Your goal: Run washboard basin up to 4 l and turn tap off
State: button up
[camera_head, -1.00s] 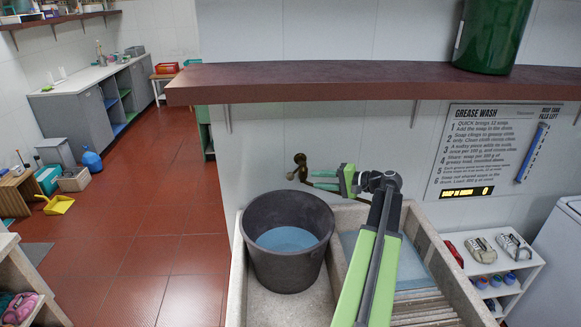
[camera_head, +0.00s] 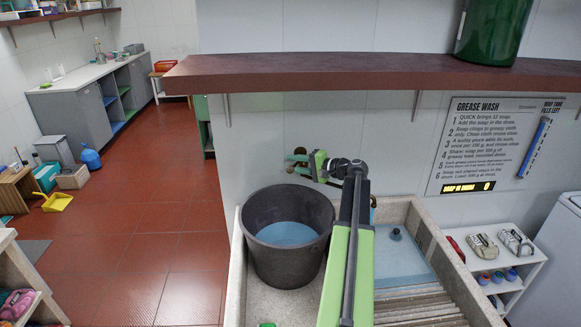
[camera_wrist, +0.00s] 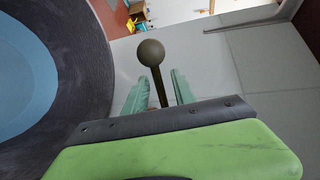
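The stone washboard basin (camera_head: 411,215) is at the lower right, with pale blue water (camera_head: 400,257) above its ridged slope (camera_head: 420,308). A small dark round thing (camera_head: 395,234) shows in the water. In the wrist view, the tap's brass lever with a round knob (camera_wrist: 151,52) stands between my gripper's (camera_wrist: 160,92) two green fingers, which are apart with gaps beside the stem. In the head view, my gripper (camera_head: 304,166) is at the wall above the bucket and covers most of the tap. My arm hides the spout; I cannot tell whether water runs.
A dark bucket (camera_head: 287,262) holding blue water stands in the left compartment. A brown shelf (camera_head: 370,78) with a green container (camera_head: 492,30) juts out above. A white rack (camera_head: 505,285) stands at the right. Red floor (camera_head: 150,225) is open at the left.

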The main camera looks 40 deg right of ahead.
jog(key=shift+x, duration=1.1)
jog(key=shift+c, duration=0.4)
grip_shut()
